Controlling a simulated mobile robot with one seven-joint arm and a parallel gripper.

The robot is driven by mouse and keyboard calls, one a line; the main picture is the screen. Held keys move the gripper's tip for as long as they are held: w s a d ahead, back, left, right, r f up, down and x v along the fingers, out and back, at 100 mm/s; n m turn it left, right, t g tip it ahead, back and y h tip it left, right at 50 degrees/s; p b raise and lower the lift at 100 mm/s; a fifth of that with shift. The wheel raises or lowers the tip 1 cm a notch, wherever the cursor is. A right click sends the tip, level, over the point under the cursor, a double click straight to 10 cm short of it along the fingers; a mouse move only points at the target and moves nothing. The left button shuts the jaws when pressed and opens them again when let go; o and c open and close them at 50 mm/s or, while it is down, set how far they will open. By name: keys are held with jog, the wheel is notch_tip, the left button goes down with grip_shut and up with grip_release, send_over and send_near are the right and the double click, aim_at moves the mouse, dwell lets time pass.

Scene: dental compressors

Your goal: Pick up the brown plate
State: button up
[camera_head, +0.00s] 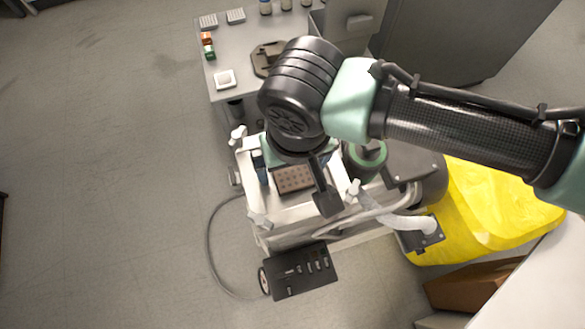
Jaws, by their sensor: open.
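The brown plate (294,179) is a small rectangular panel with rows of dark spots. It lies flat in the white top of the compressor unit (287,213), near the middle of the view. My gripper (322,186) points down over this unit, and its wrist covers the plate's far edge. One dark finger shows at the plate's right side; the other finger cannot be made out clearly. The jaws are open, and the plate appears to lie below them. I cannot tell how much height separates them.
A grey table (232,72) with small blocks, a white dish (224,79) and a dark tray stands behind. A black control box (300,271) and cable lie in front. A yellow bag (480,215) and brown box (470,286) are right. The left floor is clear.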

jog(key=shift+r, duration=0.1)
jog(key=c, duration=1.4)
